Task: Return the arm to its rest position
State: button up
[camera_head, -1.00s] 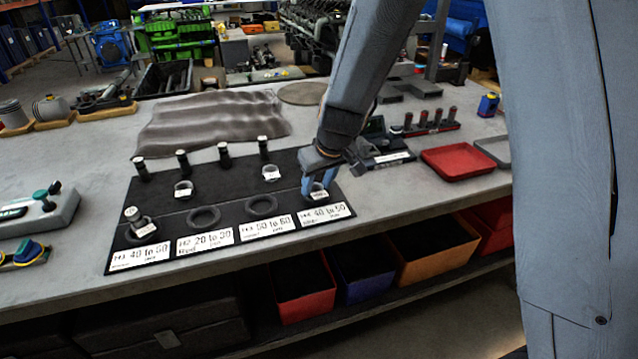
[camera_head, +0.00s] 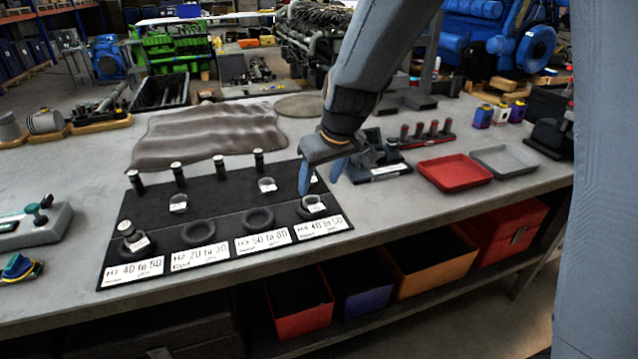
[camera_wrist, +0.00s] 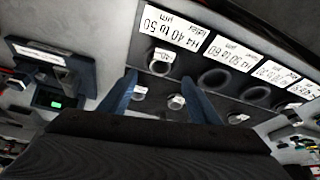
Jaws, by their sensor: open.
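My gripper (camera_head: 321,177) is open and empty, its two blue fingers spread above the right end of the black mat (camera_head: 216,220). In the wrist view the fingers of my gripper (camera_wrist: 165,98) stand apart with the mat beyond them. A ring with a white tag (camera_head: 313,207) sits in the rightmost front spot of the mat, just below the fingers; the same tagged ring (camera_wrist: 163,57) shows in the wrist view, apart from them. My arm reaches down from the top right of the head view.
The mat also bears tagged rings, black pegs and white labels. Right of my gripper are a dark device (camera_head: 381,160), a red tray (camera_head: 454,171) and a grey tray (camera_head: 503,161). A wavy grey cloth (camera_head: 209,137) lies behind the mat. Bins stand on the shelf below.

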dwell(0.3)
jog(key=s+d+f+m+g+h, duration=0.1)
jog(key=s+d+m, duration=0.1)
jog(key=s+d, duration=0.5)
jog(key=s+d+f+m+g+h, duration=0.1)
jog(key=s+d+f+m+g, duration=0.1)
jog(key=s+d, duration=0.6)
jog(key=s+m, duration=0.1)
jog(key=s, duration=0.3)
jog(key=shift+s+d+f+m, duration=0.15)
jog(key=shift+s+f+m, duration=0.15)
